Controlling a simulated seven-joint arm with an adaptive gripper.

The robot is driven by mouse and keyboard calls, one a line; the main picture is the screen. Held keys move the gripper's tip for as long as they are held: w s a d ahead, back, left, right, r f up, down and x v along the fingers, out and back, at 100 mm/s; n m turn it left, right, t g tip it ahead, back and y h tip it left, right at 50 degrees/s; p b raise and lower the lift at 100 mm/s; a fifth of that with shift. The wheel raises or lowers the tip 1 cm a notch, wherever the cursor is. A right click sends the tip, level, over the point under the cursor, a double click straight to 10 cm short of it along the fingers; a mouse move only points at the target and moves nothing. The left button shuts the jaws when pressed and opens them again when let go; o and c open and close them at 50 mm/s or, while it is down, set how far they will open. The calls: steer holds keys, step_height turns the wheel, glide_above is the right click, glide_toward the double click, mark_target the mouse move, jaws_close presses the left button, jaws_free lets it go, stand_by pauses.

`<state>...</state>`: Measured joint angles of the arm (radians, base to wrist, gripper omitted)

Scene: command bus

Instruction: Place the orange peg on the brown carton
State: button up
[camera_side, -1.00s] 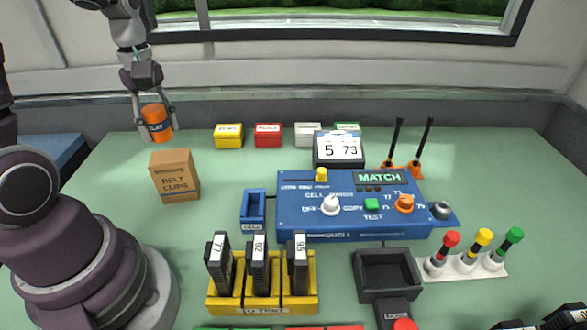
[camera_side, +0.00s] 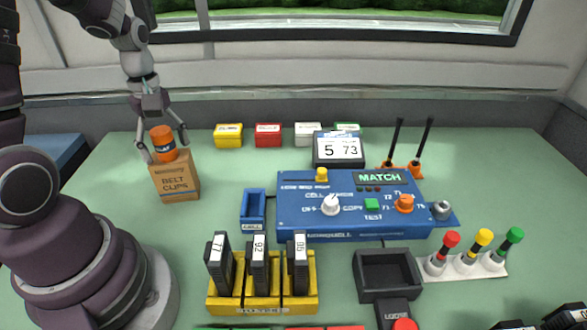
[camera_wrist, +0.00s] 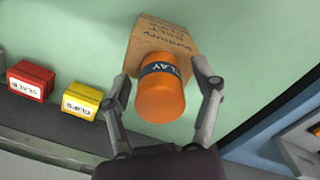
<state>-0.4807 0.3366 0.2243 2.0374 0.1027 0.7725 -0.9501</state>
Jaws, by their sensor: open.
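The orange peg (camera_side: 162,143), with a dark label band, stands upright on top of the brown carton (camera_side: 175,182), marked "BELT CLIPS". My gripper (camera_side: 164,154) is around the peg, with its fingers spread and a gap on the right side. In the wrist view the orange peg (camera_wrist: 161,96) sits between the two open fingers of my gripper (camera_wrist: 165,82), in front of the brown carton (camera_wrist: 162,32). The carton's top face is largely hidden by the peg and fingers.
Yellow (camera_side: 228,135), red (camera_side: 268,134) and white (camera_side: 307,133) boxes stand along the back. A blue control panel (camera_side: 300,222) fills the middle, with a small blue tray (camera_side: 253,207) at its left. A yellow rack (camera_side: 226,300) holds dark modules in front. Green table is clear around the carton.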

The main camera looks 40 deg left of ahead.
mark_target(162, 131)
steer(key=shift+r, duration=0.15)
steer(key=r, duration=1.2)
steer(key=shift+d, duration=0.25)
steer(key=s+d+f+m+t, duration=0.1)
steer(key=d+m+t, duration=0.4)
steer(key=d+m, duration=0.8)
steer(key=shift+s+d+m+t, duration=0.3)
steer(key=shift+s+m, duration=0.15)
steer(key=shift+m, duration=2.05)
